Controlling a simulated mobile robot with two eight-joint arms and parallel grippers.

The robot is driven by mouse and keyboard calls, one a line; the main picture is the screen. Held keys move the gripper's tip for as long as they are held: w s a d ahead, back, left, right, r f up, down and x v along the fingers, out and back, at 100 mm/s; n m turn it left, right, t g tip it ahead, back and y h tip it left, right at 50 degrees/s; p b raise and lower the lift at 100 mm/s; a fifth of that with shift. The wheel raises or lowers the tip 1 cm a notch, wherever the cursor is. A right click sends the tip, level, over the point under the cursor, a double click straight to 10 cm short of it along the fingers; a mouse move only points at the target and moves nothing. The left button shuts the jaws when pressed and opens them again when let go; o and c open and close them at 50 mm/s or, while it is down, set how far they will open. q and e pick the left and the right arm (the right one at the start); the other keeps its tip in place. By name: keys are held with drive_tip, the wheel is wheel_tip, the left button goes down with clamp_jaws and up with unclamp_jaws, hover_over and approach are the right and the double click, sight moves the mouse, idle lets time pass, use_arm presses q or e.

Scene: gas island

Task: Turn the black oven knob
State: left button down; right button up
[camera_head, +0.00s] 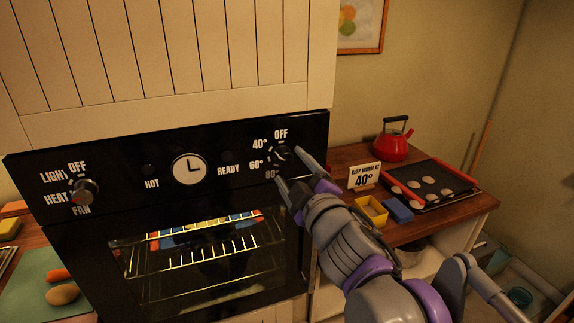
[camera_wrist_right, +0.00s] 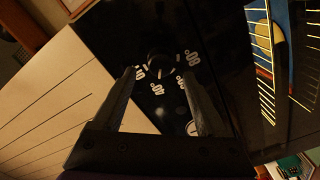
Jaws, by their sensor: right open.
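The black oven knob (camera_head: 282,155) is on the right of the oven's black panel, with OFF, 40°, 60° and 80° printed around it. It also shows in the right wrist view (camera_wrist_right: 160,65), between and just beyond the fingertips. I cannot tell exactly which label it points to. My right gripper (camera_head: 293,168) is open at the panel, its two fingers spread on either side of the knob's lower right. In the right wrist view the open fingers (camera_wrist_right: 158,78) hold nothing, and contact with the knob is not clear. My left gripper is not in view.
A second knob (camera_head: 84,191) with a red mark is at the panel's left, and a clock (camera_head: 190,169) is in the middle. Right of the oven, the counter holds a red kettle (camera_head: 392,145), a 40° sign (camera_head: 364,177), a yellow box (camera_head: 371,211) and a baking tray (camera_head: 462,181).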

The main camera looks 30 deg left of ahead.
drive_tip(key=b+v, duration=0.1)
drive_tip(key=v, duration=0.6)
drive_tip(key=shift+w, duration=0.1)
